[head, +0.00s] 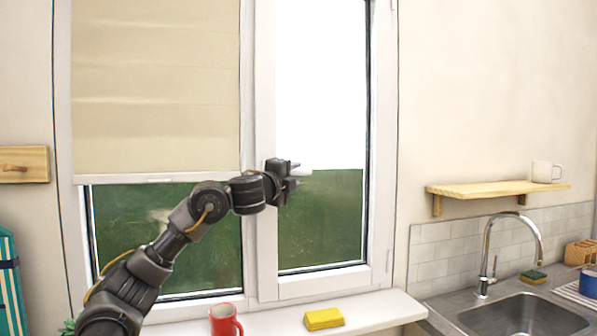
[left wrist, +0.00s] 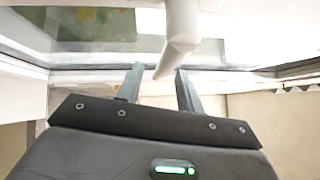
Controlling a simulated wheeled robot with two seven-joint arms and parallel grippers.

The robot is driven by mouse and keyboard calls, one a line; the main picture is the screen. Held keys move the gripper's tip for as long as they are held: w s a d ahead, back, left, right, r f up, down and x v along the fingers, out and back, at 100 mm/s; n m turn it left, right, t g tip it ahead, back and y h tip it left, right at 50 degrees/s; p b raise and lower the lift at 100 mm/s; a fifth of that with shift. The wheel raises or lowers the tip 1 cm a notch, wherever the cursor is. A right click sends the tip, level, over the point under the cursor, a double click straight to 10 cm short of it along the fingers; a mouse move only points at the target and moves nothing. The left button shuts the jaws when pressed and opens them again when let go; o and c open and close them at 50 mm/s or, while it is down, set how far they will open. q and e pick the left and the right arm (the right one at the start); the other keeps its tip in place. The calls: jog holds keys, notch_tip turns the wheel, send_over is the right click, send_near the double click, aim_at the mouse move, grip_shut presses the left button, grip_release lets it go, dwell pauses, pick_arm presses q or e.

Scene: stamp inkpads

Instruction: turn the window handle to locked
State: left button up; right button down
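The white window handle (head: 304,173) juts out to the right, roughly level, just past my left gripper in the head view; the gripper hides its base. In the left wrist view the handle (left wrist: 181,28) comes down from the top edge, and its narrower end reaches between the fingertips. My left gripper (head: 290,175) is at the handle, in front of the window's middle frame. Its two fingers (left wrist: 160,85) stand apart, with space beside the handle, so it is open and not clamped. My right gripper is in neither view.
A red mug (head: 224,321) and a yellow sponge (head: 324,319) sit on the white sill (head: 376,308) below. A blind (head: 155,85) covers the upper left pane. A wooden shelf (head: 485,190), a tap (head: 488,250) and a sink (head: 522,318) are to the right.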

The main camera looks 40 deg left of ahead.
pick_arm(q)
jog(key=shift+x, duration=1.45)
grip_shut()
